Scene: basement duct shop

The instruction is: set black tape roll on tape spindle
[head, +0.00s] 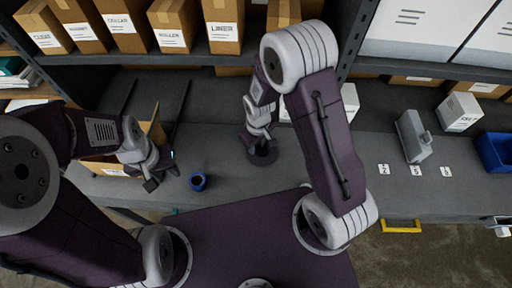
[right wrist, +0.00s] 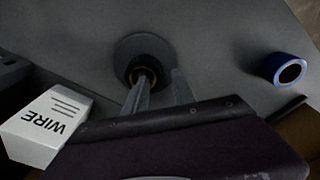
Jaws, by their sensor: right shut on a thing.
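My right gripper (right wrist: 160,90) is shut on the black tape roll (right wrist: 143,76), a small dark ring with a brown core. It holds the roll over the round dark base of the tape spindle (right wrist: 140,48) on the bench. In the head view the base (head: 263,155) shows below my right gripper (head: 262,143). The spindle's post is hidden, so I cannot tell whether the roll is around it or above it. My left gripper (head: 160,176) looks open and empty, left of the blue tape roll (head: 197,182).
The blue roll also shows in the right wrist view (right wrist: 288,70). A white WIRE box (right wrist: 45,127) stands near the spindle. An open cardboard box (head: 105,165) is beside my left gripper. A grey dispenser (head: 413,137) and blue bin (head: 495,152) are at right. Labelled boxes fill the shelf (head: 200,60).

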